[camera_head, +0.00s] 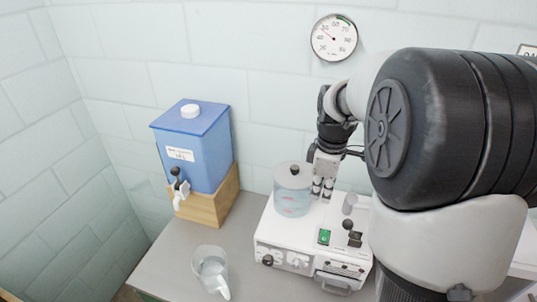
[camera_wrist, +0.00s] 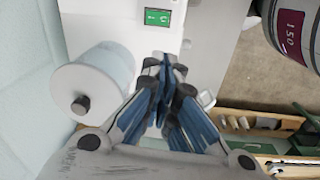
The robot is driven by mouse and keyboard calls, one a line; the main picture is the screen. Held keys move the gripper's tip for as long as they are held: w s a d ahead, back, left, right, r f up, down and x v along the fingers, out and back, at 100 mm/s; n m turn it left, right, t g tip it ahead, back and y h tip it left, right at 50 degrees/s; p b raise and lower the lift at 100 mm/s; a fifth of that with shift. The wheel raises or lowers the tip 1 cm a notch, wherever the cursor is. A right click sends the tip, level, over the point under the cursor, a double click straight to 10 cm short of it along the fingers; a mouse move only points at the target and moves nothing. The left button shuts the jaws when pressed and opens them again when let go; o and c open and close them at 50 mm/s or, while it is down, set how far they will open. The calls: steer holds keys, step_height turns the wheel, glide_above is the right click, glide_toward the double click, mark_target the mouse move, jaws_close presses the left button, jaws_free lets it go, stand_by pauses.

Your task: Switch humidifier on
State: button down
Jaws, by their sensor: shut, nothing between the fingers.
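The humidifier (camera_head: 285,243) is a white box on the grey bench with a clear lidded water jar (camera_head: 292,190) on its top. A green rocker switch (camera_head: 324,237) is on its top panel; the switch also shows in the wrist view (camera_wrist: 158,17). Its rocker position is too small to tell. My gripper (camera_wrist: 165,62) is shut and empty, its fingertips together over the white housing, short of the green switch in the wrist picture.
A blue water tank (camera_head: 195,150) with a tap stands on a wooden block (camera_head: 212,205) at the left. A clear jug (camera_head: 211,268) stands on the bench (camera_head: 180,255). A round dial gauge (camera_head: 334,38) hangs on the wall. A wooden tray (camera_wrist: 250,125) shows at lower right in the wrist view.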

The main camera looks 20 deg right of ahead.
steer(key=shift+n+g, duration=0.3)
steer(key=shift+n, duration=0.4)
steer(key=d+f, duration=0.1)
steer(key=w+d, duration=0.1)
steer(key=d+f, duration=0.1)
steer(key=shift+w+d+f+p, duration=0.25)
steer(key=shift+f+p, duration=0.05)
steer(key=shift+s+a+f+b, duration=0.15)
steer(key=shift+s+f, duration=0.05)
steer(key=shift+f, duration=0.45)
steer(key=shift+s+a+f+b, duration=0.15)
steer(key=shift+s+f, duration=0.1)
steer(key=shift+f, duration=0.4)
steer(key=shift+s+a+f+b, duration=0.1)
steer(key=shift+s+a+f, duration=0.1)
steer(key=shift+f, duration=0.45)
